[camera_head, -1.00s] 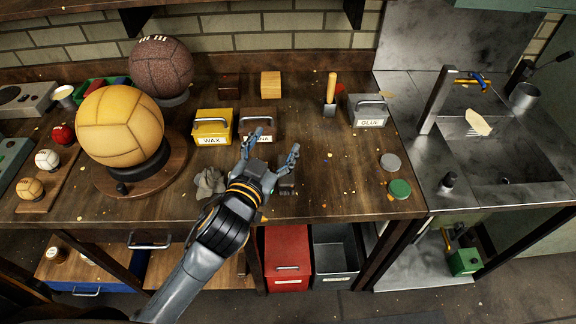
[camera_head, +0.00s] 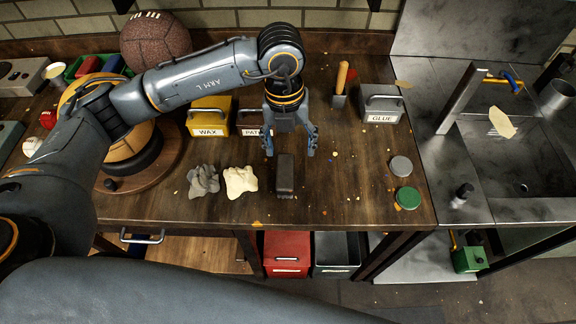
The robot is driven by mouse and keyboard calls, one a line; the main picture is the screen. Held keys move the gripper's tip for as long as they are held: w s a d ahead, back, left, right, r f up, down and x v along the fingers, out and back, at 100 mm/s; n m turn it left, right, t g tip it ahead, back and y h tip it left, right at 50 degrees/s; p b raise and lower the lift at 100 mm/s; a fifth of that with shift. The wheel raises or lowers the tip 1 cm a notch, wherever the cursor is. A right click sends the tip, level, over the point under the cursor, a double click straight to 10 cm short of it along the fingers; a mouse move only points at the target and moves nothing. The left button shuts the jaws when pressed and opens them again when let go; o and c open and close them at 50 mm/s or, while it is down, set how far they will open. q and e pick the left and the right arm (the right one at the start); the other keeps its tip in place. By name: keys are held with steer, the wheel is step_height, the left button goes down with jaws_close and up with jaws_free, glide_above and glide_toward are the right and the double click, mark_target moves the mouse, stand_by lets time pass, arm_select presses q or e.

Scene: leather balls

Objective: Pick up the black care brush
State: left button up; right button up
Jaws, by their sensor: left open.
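The black care brush (camera_head: 285,176) lies on the wooden workbench (camera_head: 340,205), a dark oblong block with its long side running toward the front edge. My left gripper (camera_head: 289,152) is open and empty, pointing down, with its two fingers apart just behind and above the brush's far end. I cannot tell exactly how high the fingertips are over the bench. My right gripper is not in view.
A grey cloth (camera_head: 203,181) and a cream cloth (camera_head: 240,181) lie left of the brush. A yellow WAX box (camera_head: 209,117) and a grey GLUE box (camera_head: 381,104) stand farther back. A green round lid (camera_head: 407,197) and a grey one (camera_head: 401,166) lie right. Bench between is clear.

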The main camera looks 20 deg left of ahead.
mark_target(286, 171)
arm_select(q)
steer(key=shift+y, duration=0.4)
steer(key=f, duration=0.2)
steer(key=a+f+p, duration=0.1)
steer(key=f, duration=0.2)
steer(key=f+p, duration=0.1)
steer(key=f, duration=0.1)
steer(key=shift+w+a+f, duration=0.3)
steer(key=shift+a+f, duration=0.05)
steer(key=shift+f, duration=0.05)
steer(key=shift+f+p, duration=0.45)
steer(key=shift+f, duration=0.05)
steer(key=f+p, duration=0.1)
steer(key=f, duration=0.2)
steer(key=shift+w+d+f+p, duration=0.15)
steer(key=shift+d+f+p, duration=0.05)
steer(key=shift+f+p, duration=0.15)
steer(key=shift+f, duration=0.45)
steer(key=c, duration=1.3)
steer(key=shift+c, duration=0.2)
steer(key=shift+r, duration=0.1)
